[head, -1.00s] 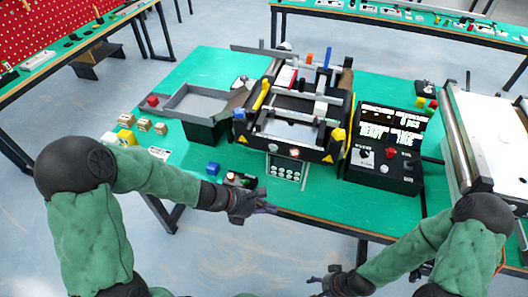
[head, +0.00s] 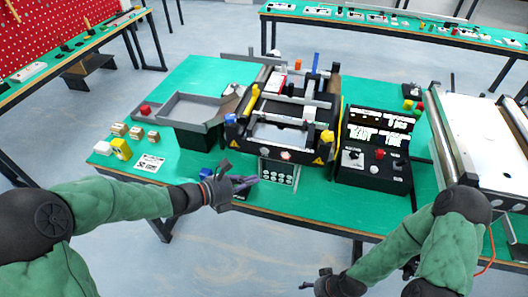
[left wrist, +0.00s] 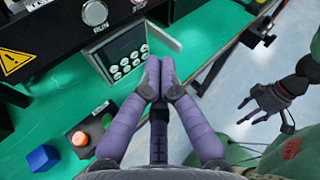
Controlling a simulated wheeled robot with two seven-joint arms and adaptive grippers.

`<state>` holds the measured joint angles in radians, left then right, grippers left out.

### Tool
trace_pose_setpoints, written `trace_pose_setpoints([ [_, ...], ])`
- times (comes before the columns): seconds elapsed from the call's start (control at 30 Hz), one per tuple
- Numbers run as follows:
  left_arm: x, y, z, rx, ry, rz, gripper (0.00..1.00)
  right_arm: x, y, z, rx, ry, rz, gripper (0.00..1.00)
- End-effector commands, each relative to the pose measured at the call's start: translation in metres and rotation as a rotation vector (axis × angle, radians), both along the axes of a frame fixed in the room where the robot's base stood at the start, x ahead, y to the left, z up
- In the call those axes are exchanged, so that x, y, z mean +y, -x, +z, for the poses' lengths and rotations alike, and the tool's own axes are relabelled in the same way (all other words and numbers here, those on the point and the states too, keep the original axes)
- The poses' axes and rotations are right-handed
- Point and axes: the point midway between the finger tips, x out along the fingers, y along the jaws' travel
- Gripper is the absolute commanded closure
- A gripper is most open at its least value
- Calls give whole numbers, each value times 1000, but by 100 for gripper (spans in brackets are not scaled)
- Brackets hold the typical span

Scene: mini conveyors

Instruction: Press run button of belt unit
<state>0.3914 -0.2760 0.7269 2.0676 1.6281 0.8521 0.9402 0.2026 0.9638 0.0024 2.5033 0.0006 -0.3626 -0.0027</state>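The belt unit (head: 290,133) is a black frame with yellow corners in the middle of the table. Its run button (left wrist: 95,13) is a pale round button above the word RUN in the left wrist view; in the head view it is small on the front face (head: 264,154). A second round button (head: 285,156) sits to its right. My left gripper (head: 254,181) has its purple fingers together and empty. In the left wrist view the fingertips (left wrist: 156,62) are over the small keypad panel, below and right of the run button. My right gripper (head: 308,284) is low, off the table, its fingers spread.
The keypad panel (left wrist: 128,62) juts from the unit's front. A blue cube (left wrist: 42,158) and an orange-topped button box (left wrist: 82,140) stand on the table near my left gripper. A control console (head: 372,172) stands right of the unit, a grey tray (head: 190,122) left.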

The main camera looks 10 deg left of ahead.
Motion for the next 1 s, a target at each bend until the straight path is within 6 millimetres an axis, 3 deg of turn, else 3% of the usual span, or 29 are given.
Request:
trace_pose_setpoints([
  [0.6, -3, -70, 0, 0, 0, -2, 100, 0, 0, -6, 0, 0, 0, 33],
  [1.0, -3, -84, 0, -1, -1, 0, 100, 0, 0, -5, 0, 0, 0, 33],
])
